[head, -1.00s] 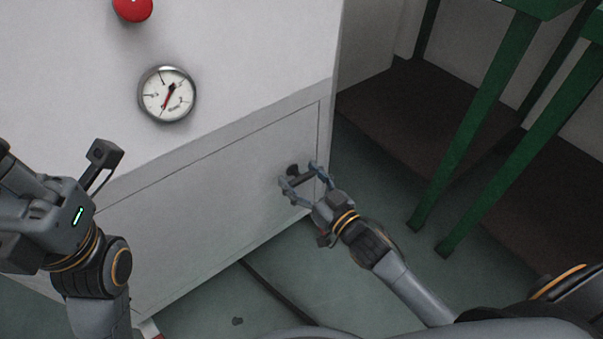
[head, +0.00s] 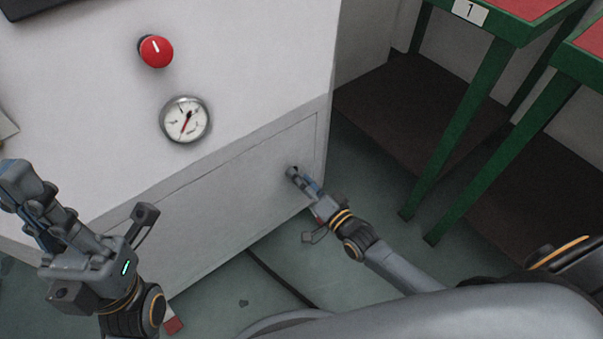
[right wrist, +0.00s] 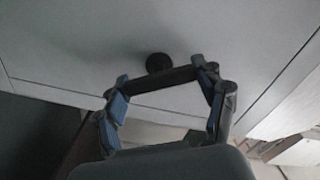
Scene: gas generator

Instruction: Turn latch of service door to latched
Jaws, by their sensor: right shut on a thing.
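The service door (head: 225,182) is the grey lower panel of the white cabinet, and it sits flush. Its latch, a dark round boss with a bar handle, is mostly hidden by my right gripper in the head view; the boss shows in the right wrist view (right wrist: 158,62). My right gripper (head: 300,179) is at the door's right side, seen nearly edge-on. In the right wrist view its two fingers (right wrist: 161,82) are shut on the ends of the latch's bar. My left gripper (head: 22,188) is raised at the left, away from the door; its finger gap is unclear.
A red knob (head: 156,51) and a round gauge (head: 186,120) are on the cabinet above the door. Green-legged tables (head: 462,130) stand at the right over a dark brown platform (head: 408,115). Green floor (head: 365,205) lies between them and the cabinet.

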